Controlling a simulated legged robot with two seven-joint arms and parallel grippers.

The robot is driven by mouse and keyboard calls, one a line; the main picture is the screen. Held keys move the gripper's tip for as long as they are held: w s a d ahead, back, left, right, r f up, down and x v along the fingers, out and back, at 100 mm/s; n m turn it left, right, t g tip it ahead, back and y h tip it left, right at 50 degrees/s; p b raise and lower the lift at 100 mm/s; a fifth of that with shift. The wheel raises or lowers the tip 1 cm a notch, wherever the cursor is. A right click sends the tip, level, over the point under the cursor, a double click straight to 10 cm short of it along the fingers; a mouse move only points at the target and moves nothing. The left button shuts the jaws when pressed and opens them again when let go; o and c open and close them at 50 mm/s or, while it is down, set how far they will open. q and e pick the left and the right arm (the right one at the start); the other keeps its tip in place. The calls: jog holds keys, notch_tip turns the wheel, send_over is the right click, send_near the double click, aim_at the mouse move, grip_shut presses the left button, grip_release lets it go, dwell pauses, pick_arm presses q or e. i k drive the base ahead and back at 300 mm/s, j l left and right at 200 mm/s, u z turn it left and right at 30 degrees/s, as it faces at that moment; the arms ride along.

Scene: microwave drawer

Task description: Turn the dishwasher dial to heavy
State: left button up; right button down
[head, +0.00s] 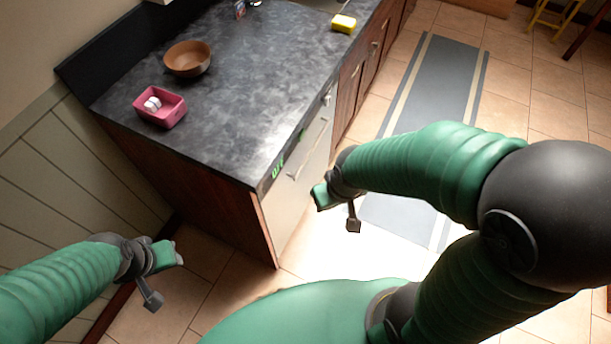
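The dishwasher (284,205) is built in under the near end of the dark counter, its pale front seen at a steep angle. Green markings (278,170) show on its upper strip. My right gripper (337,208) is open and empty, in front of the dishwasher and apart from the dial. My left gripper (165,278) is open and empty, left of the counter's end panel.
On the counter (235,110) stand a pink container (160,113) with white items inside, a brown bowl (187,59) and a yellow sponge-like block (343,23). Wooden cabinets (357,79) continue beyond the dishwasher. A grey striped rug (435,85) lies on the open tiled floor at right.

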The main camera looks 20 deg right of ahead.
aim_at(327, 101)
jog(key=z, duration=0.7)
jog(key=k+l+u, duration=0.1)
jog(key=i+l, duration=0.2)
jog(key=i+l+u, duration=0.1)
jog(key=l, duration=0.35)
jog(key=i+l+u, duration=0.1)
jog(key=i+l, duration=0.15)
jog(key=l, duration=0.1)
